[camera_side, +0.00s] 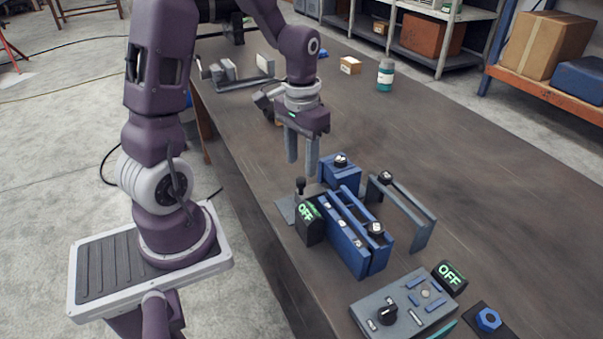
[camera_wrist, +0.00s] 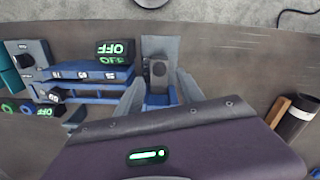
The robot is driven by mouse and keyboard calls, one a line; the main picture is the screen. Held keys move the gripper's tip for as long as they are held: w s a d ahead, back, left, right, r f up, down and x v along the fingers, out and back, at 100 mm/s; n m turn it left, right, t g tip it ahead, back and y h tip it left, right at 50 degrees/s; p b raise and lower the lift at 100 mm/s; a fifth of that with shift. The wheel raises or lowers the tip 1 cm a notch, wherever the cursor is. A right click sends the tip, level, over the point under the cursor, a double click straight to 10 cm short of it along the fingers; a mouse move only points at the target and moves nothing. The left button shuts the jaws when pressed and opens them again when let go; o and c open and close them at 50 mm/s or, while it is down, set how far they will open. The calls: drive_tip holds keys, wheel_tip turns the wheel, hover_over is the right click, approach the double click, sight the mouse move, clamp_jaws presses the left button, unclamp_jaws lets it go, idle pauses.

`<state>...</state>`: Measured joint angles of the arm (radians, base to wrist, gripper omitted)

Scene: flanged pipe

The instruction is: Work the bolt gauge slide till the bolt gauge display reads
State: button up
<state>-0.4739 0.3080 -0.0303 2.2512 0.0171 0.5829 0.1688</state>
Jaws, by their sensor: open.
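A blue gauge frame (camera_side: 352,240) with small white marks along its rail stands on the bench, with a dark display (camera_side: 308,222) reading OFF at its near-left end. In the wrist view the marked rail (camera_wrist: 82,74) and the OFF display (camera_wrist: 115,48) lie left of my fingers. I cannot tell for sure which part is the bolt gauge slide. My gripper (camera_side: 302,168) points down, open and empty, above and behind the display. In the wrist view its fingers (camera_wrist: 159,90) straddle a blue part, apparently below them.
A black upright lever (camera_side: 300,187) on a grey plate stands beside the display. A grey panel (camera_side: 402,306), second OFF display (camera_side: 450,277) and blue nut (camera_side: 488,319) lie in front.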

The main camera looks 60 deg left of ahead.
sight(302, 178)
wheel_tip(302, 178, down, 4)
drive_tip(key=shift+f, duration=0.15)
clamp_jaws()
idle(1.4)
